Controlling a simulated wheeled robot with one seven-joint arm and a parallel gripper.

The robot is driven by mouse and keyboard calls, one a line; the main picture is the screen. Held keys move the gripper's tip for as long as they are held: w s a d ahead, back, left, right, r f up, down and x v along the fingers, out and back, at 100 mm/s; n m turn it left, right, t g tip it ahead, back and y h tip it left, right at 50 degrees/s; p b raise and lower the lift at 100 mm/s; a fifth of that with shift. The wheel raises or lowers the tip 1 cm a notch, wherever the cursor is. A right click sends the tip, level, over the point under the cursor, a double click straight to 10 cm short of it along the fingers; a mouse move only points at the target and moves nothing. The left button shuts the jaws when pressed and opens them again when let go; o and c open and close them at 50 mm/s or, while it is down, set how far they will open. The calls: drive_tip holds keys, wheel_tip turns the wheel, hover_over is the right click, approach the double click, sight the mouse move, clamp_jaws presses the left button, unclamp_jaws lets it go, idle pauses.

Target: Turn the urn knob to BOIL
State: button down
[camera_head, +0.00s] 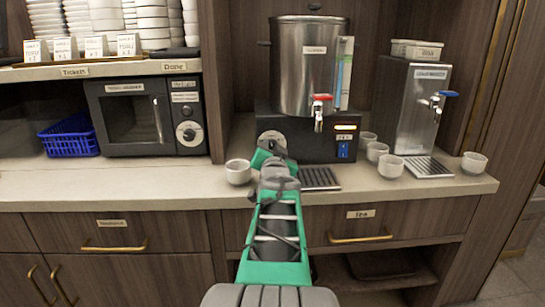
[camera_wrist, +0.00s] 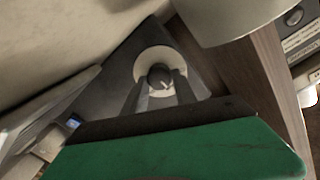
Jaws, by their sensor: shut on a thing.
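The urn (camera_head: 312,65) is a tall steel cylinder on a black base (camera_head: 325,148), with a red-handled tap (camera_head: 320,108) at its front. The urn knob (camera_head: 271,137) is at the left of the base front, partly hidden behind my gripper in the head view. In the wrist view the knob (camera_wrist: 160,77) is a dark round piece on a pale disc with a small light mark. My gripper (camera_wrist: 160,88) has its two fingers shut on the knob, one on each side. The BOIL label cannot be read in either view.
A white cup (camera_head: 238,172) stands left of my gripper on the counter. A drip tray (camera_head: 319,179) lies to its right. Several cups (camera_head: 390,166) and a steel dispenser with a blue tap (camera_head: 418,105) stand further right. A microwave (camera_head: 145,117) is at the left.

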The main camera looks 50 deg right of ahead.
drive_tip(key=m+b, duration=0.2)
drive_tip(key=m, duration=0.1)
drive_tip(key=shift+f, duration=0.2)
drive_tip(key=m+b, duration=0.1)
drive_tip(key=m, duration=0.2)
drive_tip(key=shift+s+d+m, duration=0.1)
drive_tip(key=shift+m, duration=0.3)
drive_tip(key=m+b, duration=0.1)
drive_tip(key=m, duration=0.4)
drive_tip(key=shift+m+t+y, duration=0.3)
drive_tip(key=shift+t+y, duration=0.1)
drive_tip(key=c, duration=1)
unclamp_jaws()
drive_tip(key=shift+r, duration=0.1)
